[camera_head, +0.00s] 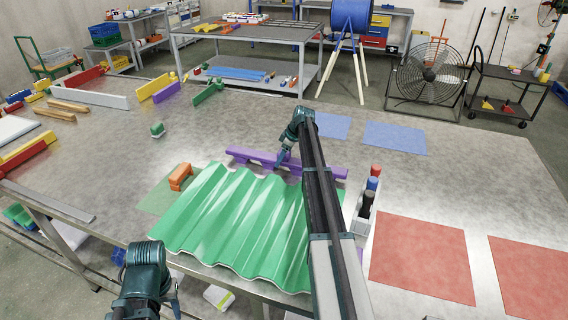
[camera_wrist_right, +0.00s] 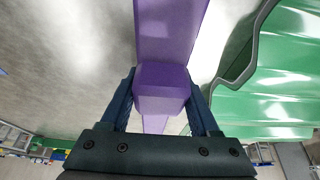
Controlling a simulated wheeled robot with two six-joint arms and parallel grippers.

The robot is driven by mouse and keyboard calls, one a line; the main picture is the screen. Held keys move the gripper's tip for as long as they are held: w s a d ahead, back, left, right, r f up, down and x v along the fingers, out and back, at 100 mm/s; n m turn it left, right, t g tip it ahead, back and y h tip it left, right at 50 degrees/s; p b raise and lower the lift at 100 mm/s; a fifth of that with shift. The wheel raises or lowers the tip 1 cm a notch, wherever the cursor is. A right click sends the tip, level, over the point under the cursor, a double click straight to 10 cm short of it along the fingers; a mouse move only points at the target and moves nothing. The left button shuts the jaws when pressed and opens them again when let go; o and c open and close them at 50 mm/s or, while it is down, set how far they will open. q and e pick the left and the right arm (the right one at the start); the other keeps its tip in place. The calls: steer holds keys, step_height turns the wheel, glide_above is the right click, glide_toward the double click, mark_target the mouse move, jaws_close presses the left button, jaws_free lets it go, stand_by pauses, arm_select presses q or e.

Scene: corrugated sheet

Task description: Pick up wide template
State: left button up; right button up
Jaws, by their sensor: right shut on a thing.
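The wide template (camera_head: 322,168) is a long purple bar with a raised block, just behind the green corrugated sheet (camera_head: 235,225) on the metal table. My right gripper (camera_head: 283,158) reaches down to it. In the right wrist view, my right gripper (camera_wrist_right: 161,100) has a finger on each side of the purple template's block (camera_wrist_right: 160,76) and is shut on it. I cannot tell if the template touches the table. My arm hides part of it and the sheet's right side. My left gripper (camera_head: 160,304) is at the bottom edge, its fingers mostly hidden.
An orange block (camera_head: 181,176) stands at the sheet's back left. A holder with markers (camera_head: 366,205) is right of my right arm. Red mats (camera_head: 423,258) and blue mats (camera_head: 395,138) lie flat. Several coloured templates lie at the far left. The back middle is fairly clear.

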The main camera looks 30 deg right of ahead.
jaws_close()
